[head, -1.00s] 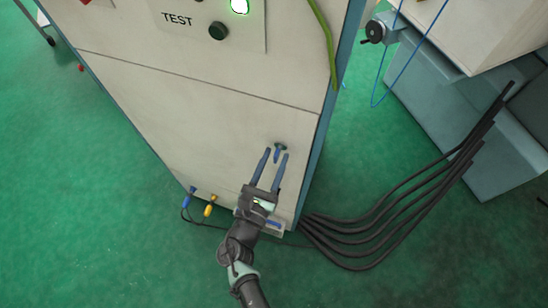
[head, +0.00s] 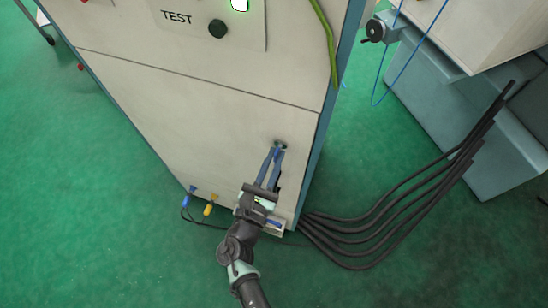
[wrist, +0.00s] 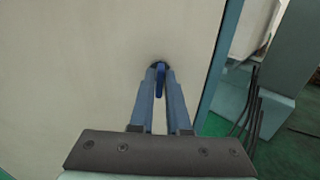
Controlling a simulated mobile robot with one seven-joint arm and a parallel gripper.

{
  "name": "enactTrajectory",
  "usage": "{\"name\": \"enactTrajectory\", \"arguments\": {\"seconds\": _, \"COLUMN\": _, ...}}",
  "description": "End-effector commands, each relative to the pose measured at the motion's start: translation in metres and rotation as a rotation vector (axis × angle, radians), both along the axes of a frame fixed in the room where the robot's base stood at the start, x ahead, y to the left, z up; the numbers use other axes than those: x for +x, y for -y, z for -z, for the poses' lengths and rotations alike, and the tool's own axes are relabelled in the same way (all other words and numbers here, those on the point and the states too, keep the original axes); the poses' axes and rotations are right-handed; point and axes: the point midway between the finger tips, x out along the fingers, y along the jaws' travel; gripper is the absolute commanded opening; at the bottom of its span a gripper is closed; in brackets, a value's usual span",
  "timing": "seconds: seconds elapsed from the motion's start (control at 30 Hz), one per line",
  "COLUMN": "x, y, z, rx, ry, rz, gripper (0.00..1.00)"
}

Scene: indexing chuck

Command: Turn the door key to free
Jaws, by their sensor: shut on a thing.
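The door key (wrist: 160,81) has a blue grip and sits in a dark round lock on the cabinet's lower door (head: 200,120). In the wrist view my gripper (wrist: 161,75) has one long finger on each side of the blue key, closed on it. In the head view my gripper (head: 277,152) reaches up to the lock from below, and its fingertips hide most of the key. The dark lock (head: 281,145) shows just above the fingertips. I cannot make out any markings around the lock.
Several thick black cables (head: 380,235) run along the floor right of the cabinet. A blue plug (head: 190,190) and a yellow plug (head: 209,209) stand low at the left. A grey-blue machine base (head: 450,130) is at the right. Green floor at the left is open.

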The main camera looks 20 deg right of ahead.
Motion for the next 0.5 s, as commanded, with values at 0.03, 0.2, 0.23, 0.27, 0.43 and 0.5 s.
{"name": "enactTrajectory", "arguments": {"seconds": 0.03, "x": 0.0001, "y": 0.0, "z": 0.0014, "rx": 0.013, "ry": 0.014, "rz": 0.0, "gripper": 0.0}}
{"name": "enactTrajectory", "arguments": {"seconds": 0.2, "x": -0.0007, "y": 0.0004, "z": 0.0033, "rx": 0.083, "ry": 0.079, "rz": 0.0, "gripper": 0.0}}
{"name": "enactTrajectory", "arguments": {"seconds": 0.23, "x": -0.0007, "y": 0.0006, "z": 0.0034, "rx": 0.099, "ry": 0.096, "rz": 0.0, "gripper": 0.0}}
{"name": "enactTrajectory", "arguments": {"seconds": 0.27, "x": -0.0007, "y": 0.0006, "z": 0.0036, "rx": 0.116, "ry": 0.111, "rz": 0.0, "gripper": 0.0}}
{"name": "enactTrajectory", "arguments": {"seconds": 0.43, "x": -0.001, "y": 0.0008, "z": 0.0049, "rx": 0.229, "ry": 0.216, "rz": -0.001, "gripper": 0.0}}
{"name": "enactTrajectory", "arguments": {"seconds": 0.5, "x": -0.0012, "y": 0.001, "z": 0.0052, "rx": 0.278, "ry": 0.262, "rz": -0.001, "gripper": 0.0}}
